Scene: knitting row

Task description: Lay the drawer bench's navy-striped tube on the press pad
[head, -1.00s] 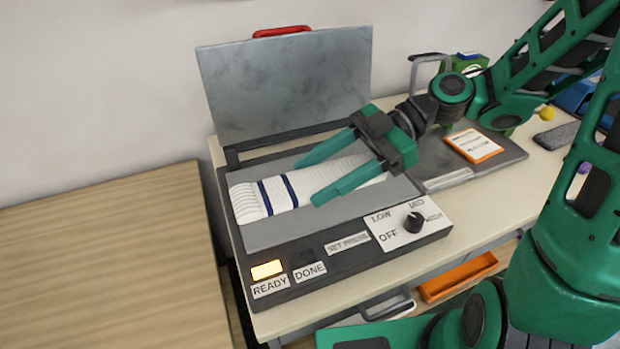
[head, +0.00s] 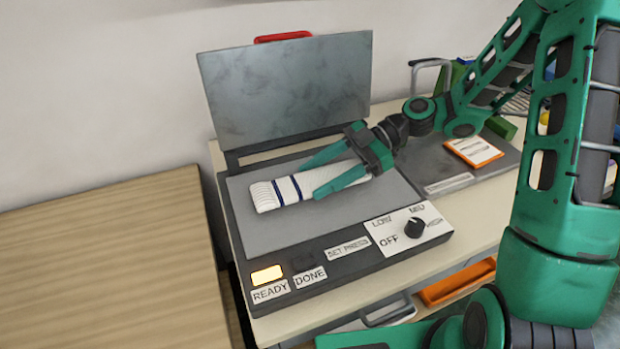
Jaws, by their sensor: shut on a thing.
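The navy-striped tube (head: 263,197) is white and ribbed with two navy bands. It lies along the grey press pad (head: 290,233) of the open press, or just over it; I cannot tell whether it touches the pad. My gripper (head: 311,180) reaches in from the right with one finger on each side of the tube. It is shut on the tube near its middle, and the gripper hides the tube's right end.
The press lid (head: 285,85) stands open behind the pad. The front panel has a lit READY lamp (head: 267,274) and a dark knob (head: 414,227). An orange-edged card (head: 474,150) lies on the right. A wooden table (head: 100,265) stands at the left.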

